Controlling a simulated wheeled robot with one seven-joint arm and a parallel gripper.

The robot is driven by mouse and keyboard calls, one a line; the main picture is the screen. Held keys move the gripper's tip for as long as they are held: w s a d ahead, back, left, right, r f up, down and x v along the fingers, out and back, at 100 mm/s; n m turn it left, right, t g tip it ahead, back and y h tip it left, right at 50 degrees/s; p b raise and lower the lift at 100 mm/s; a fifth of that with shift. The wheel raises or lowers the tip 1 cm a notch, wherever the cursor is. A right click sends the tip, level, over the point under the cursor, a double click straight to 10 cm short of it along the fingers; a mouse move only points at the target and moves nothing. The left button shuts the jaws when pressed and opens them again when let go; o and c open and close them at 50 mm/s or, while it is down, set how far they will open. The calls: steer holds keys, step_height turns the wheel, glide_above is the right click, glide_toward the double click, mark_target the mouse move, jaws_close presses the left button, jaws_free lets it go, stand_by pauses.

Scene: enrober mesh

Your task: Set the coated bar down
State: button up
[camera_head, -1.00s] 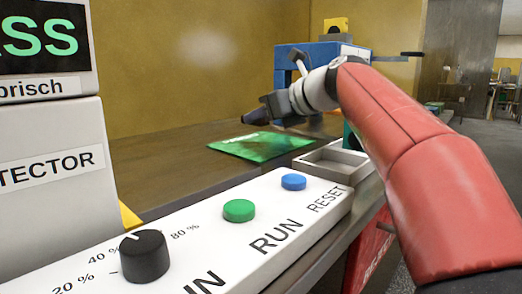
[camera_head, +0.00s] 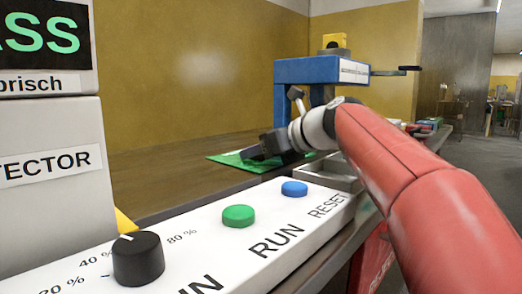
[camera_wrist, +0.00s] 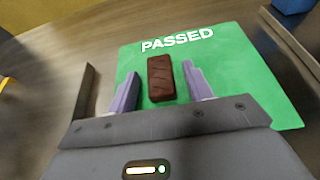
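The coated bar (camera_wrist: 160,80) is a small dark brown block with ridges on top. In the wrist view it appears to lie on the green mat (camera_wrist: 245,75), just below the white word PASSED. My gripper (camera_wrist: 161,72) is open, with one pale finger on each side of the bar and a green gap showing on both sides. In the head view my gripper (camera_head: 250,154) is low over the green mat (camera_head: 222,160), and the bar is hidden there.
A white control panel (camera_head: 215,258) with a black knob, a green button and a blue button stands in front. A grey open tray (camera_head: 335,180) is right of the mat. A blue frame (camera_head: 305,72) stands behind. The brown table (camera_head: 150,175) is clear left of the mat.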

steer(key=shift+s+d+r, duration=0.1)
steer(key=shift+r, duration=0.1)
steer(key=p+v, duration=0.2)
steer(key=v, duration=0.9)
steer(key=shift+s+d+r, duration=0.15)
steer(key=shift+s+d, duration=0.05)
steer(key=shift+r, duration=0.1)
